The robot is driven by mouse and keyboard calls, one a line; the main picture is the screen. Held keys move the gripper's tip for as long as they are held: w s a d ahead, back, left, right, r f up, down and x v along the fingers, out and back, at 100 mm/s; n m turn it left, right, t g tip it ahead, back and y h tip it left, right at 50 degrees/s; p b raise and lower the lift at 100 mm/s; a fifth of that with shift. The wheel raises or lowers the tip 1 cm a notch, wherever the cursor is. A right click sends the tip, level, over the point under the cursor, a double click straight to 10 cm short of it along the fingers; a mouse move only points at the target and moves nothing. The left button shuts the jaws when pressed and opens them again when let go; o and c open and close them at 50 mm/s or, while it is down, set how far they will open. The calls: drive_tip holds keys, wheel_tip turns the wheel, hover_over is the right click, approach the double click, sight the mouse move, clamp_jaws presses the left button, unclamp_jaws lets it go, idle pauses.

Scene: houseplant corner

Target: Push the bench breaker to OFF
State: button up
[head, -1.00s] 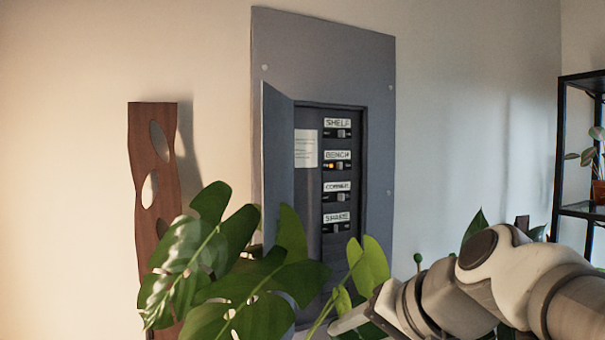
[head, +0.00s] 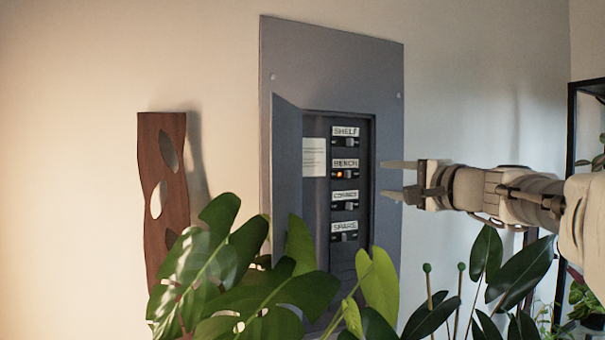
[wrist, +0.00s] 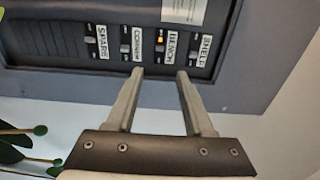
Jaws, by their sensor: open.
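The bench breaker (head: 348,174) is the second one down in the open grey panel (head: 388,75), under a BENCH label. An orange light glows at its left end. In the wrist view the bench breaker (wrist: 160,48) lies just past my fingertips, with its lit end away from me. My gripper (head: 384,180) is at the panel's right side, pointing left at about the height of the bench row. In the wrist view my gripper (wrist: 160,71) is open and empty. Its two fingers straddle the line to the bench breaker, and I see no contact.
Breakers labelled SHELF (head: 345,131), CORNER (head: 345,195) and SPARE (head: 344,227) share the column. The panel door (head: 287,185) stands open at left. Large plant leaves (head: 290,285) cover the panel's lower part. A wooden board (head: 164,200) is at left, a black shelf (head: 572,130) at right.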

sight(350, 175)
drive_tip(key=p+x, duration=0.2)
drive_tip(key=x, duration=1.1)
drive_tip(key=shift+p, duration=0.35)
drive_tip(key=shift+d, duration=0.1)
drive_tip(key=shift+c, duration=0.3)
clamp_jaws()
